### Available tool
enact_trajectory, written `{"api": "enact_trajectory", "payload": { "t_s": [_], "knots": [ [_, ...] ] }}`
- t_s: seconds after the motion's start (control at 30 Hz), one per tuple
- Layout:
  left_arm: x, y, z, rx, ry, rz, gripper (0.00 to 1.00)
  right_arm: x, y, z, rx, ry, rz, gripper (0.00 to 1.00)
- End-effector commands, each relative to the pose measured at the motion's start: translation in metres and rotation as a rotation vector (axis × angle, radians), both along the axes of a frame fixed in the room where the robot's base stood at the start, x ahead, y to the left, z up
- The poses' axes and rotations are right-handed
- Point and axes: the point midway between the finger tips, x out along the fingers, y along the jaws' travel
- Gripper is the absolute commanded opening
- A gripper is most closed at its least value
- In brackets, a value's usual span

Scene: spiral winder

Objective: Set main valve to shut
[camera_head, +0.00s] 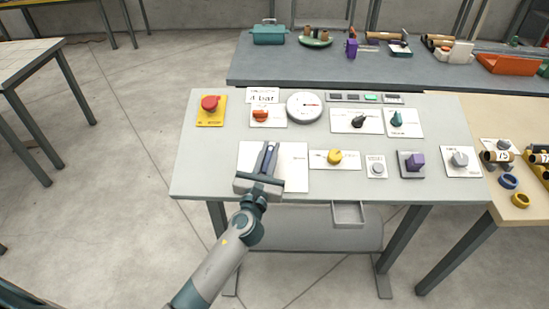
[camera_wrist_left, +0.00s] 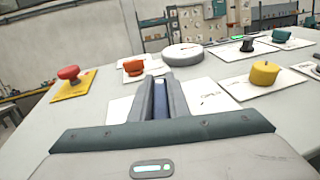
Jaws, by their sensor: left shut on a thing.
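A white plate (camera_head: 296,168) lies on the front left of the grey panel table, and it also shows in the left wrist view (camera_wrist_left: 228,88) with small lettering too blurred to read surely. My left gripper (camera_head: 269,147) is over the left half of this plate, pointing away from me. It is shut on a dark blue handle, which shows as a narrow strip between the fingers in the left wrist view (camera_wrist_left: 160,98). The fingers and gripper body hide most of the handle and its base. My right gripper is not in view.
A grey bench (camera_head: 290,75) with tools stands behind. The table's front left corner is bare.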

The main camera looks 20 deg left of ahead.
Motion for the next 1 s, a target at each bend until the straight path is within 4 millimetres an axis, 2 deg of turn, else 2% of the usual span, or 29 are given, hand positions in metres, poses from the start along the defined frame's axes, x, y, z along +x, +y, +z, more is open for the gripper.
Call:
{"api": "enact_trajectory", "payload": {
  "t_s": [0.03,0.3,0.87,0.9,0.97,1.0],
  "knots": [
    [0.0,0.001,-0.003,-0.015,-0.004,0.035,0.0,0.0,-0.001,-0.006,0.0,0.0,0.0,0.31],
    [-0.001,0.009,-0.001,-0.054,-0.014,0.167,0.0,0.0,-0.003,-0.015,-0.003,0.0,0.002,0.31],
    [-0.002,0.012,0.0,-0.065,-0.018,0.21,0.0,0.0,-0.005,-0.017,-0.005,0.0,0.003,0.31],
    [-0.002,0.012,0.0,-0.065,-0.018,0.21,0.23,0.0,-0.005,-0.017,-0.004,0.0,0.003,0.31],
    [-0.002,0.012,0.0,-0.065,-0.018,0.209,0.34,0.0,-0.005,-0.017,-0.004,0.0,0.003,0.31],
    [-0.002,0.012,0.0,-0.065,-0.018,0.208,0.34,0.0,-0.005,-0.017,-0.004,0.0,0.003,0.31]
  ]
}}
